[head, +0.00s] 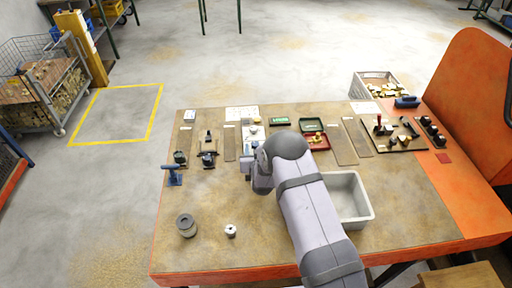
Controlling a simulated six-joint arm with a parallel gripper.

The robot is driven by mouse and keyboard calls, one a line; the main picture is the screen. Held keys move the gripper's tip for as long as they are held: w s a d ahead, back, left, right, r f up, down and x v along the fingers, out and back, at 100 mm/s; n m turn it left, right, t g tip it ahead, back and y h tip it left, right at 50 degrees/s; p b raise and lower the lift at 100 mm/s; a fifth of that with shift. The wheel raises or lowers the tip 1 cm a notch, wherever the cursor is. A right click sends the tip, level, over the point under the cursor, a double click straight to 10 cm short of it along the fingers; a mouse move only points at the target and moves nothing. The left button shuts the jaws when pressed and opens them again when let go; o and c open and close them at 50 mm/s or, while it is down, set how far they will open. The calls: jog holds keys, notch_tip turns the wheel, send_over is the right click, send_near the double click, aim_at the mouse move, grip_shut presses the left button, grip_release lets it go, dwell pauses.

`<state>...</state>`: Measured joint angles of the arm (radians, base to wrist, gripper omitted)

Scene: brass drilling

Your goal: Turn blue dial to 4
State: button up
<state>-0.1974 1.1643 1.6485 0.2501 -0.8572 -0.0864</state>
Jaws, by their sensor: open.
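My arm reaches in from the front of the workbench (205,215). My gripper (249,178) is small in the head view at the arm's far end, over the middle of the bench, and is open. Nothing shows held in it. I cannot make out a blue dial or its numbers; it may be too small or hidden behind my arm. Small white and grey items (254,130) stand on a light panel just beyond my gripper.
A blue-handled tool (173,176) stands left. A dark roll (186,225) and a small white spool (230,231) stand at the front left. A grey bin (348,199) is right of my arm. Trays and tools line the back. The front-left bench has free room.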

jog(key=shift+w, duration=0.15)
jog(key=c, duration=1.1)
jog(key=shift+o, duration=0.3)
